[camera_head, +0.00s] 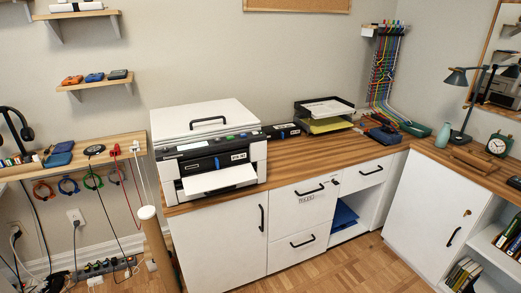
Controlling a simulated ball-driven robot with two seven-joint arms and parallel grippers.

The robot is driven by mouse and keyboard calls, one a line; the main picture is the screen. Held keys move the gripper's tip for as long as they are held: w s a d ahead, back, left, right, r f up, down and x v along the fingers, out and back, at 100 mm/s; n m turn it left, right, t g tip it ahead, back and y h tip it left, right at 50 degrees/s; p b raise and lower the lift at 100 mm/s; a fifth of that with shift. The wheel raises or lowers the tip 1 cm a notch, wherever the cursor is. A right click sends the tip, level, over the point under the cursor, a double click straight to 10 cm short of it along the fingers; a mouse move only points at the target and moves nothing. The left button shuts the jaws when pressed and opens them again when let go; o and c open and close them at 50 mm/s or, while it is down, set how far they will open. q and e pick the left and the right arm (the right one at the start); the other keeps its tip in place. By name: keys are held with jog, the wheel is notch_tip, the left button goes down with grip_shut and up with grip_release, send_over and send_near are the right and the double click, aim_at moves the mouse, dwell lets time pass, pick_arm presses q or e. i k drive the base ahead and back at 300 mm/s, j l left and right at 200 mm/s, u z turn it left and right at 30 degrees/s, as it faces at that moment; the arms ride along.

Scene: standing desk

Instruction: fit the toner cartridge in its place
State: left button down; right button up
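The white printer (165,167) stands on the wooden counter, at the picture's centre left. A dark bar with a blue mark and a white label (238,157) shows in its front, above a white sheet or tray (219,179) sticking out. A dark block with a white label (281,131), perhaps a toner cartridge, lies on the counter just right of the printer, near the wall. Its lettering is too small to read. Neither of my grippers can be made out in this view.
A black paper tray (324,108) stands right of the dark block. The counter (325,152) in front of it is clear. A lamp (467,105) and clock (498,145) stand on the right desk.

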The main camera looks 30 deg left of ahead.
aim_at(206, 162)
jog(key=i+u, duration=0.15)
jog(key=u, duration=0.25)
jog(key=i+l+u, duration=0.15)
jog(key=u, duration=0.3)
